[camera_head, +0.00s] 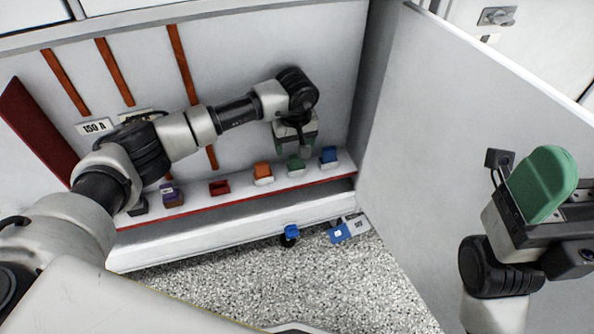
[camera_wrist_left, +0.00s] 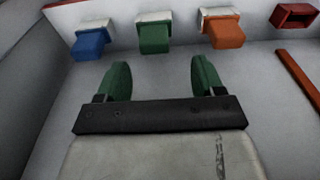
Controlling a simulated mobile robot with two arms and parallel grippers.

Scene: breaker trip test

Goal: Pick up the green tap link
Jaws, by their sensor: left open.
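The green tap link (camera_head: 296,163) sits on the white ledge of the cabinet, between a blue link (camera_head: 328,155) and an orange link (camera_head: 262,172). In the left wrist view the green tap link (camera_wrist_left: 154,38) hangs out of its pale holder, ahead of the fingers. My left gripper (camera_head: 304,150) is just above and in front of the green link. Its green-padded fingers (camera_wrist_left: 161,78) are apart with nothing between them, and the link lies beyond their tips. My right gripper (camera_head: 545,190) is at the right edge, with one green pad showing; its other finger is not clear.
A red block (camera_head: 220,187), a purple block (camera_head: 172,194) and a dark block share the red-edged ledge (camera_head: 250,193). A large pale door panel (camera_head: 450,130) stands at the right. Blue-and-white items (camera_head: 348,229) lie on the speckled floor below.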

